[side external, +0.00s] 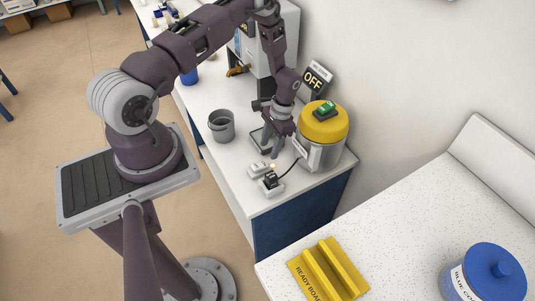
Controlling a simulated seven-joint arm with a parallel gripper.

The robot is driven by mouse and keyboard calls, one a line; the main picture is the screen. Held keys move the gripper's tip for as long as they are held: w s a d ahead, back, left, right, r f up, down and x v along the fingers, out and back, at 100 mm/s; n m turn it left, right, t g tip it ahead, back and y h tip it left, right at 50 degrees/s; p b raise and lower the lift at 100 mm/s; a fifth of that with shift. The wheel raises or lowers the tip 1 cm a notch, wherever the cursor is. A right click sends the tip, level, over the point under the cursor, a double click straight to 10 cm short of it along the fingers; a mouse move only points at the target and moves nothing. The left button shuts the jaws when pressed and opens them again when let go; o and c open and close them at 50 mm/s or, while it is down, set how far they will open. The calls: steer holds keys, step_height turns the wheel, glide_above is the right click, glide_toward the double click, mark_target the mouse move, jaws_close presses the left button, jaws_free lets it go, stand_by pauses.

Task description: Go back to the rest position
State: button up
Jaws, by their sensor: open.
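My gripper (272,145) is at the end of my raised arm and points down above the white bench (225,155). Its jaws are open, with nothing visible between them. Just below and in front of it are small white blocks (258,169) and a black plug-like piece (271,180) on a pale base. A black cord runs from that piece toward the kiln (322,154), a silver cylinder with a yellow lid and a green piece on top. The gap between fingertips and black piece is hard to judge.
An OFF sign (314,80) stands behind the kiln. A grey pot (221,125) is left of my gripper. A yellow ready board (328,271) and a blue-lidded jar (484,274) stand on the speckled counter (420,220). A grey cabinet (248,55) stands at the back.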

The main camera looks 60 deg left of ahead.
steer(key=shift+r, duration=0.15)
steer(key=w+d+r+t, duration=0.1)
steer(key=w+d+r, duration=0.1)
steer(key=r, duration=0.8)
steer(key=w+d+r+t, duration=0.1)
steer(key=w+r, duration=0.1)
steer(key=r, duration=0.8)
steer(key=s+d+r+t+y, duration=0.1)
steer(key=s+d+r, duration=0.1)
steer(key=r, duration=0.5)
steer(key=s+d+r+t, duration=0.1)
steer(key=d+r, duration=0.2)
steer(key=r, duration=0.3)
steer(key=s+d+r+t, duration=0.1)
steer(key=s+d+r, duration=0.1)
steer(key=s, duration=0.4)
steer(key=s+d+r+t, duration=0.2)
steer(key=s+d+r, duration=0.1)
steer(key=s+r, duration=0.2)
steer(key=s+d+r+t+h, duration=0.1)
steer(key=s+d+r, duration=0.2)
steer(key=s, duration=0.5)
steer(key=shift+s+r, duration=0.35)
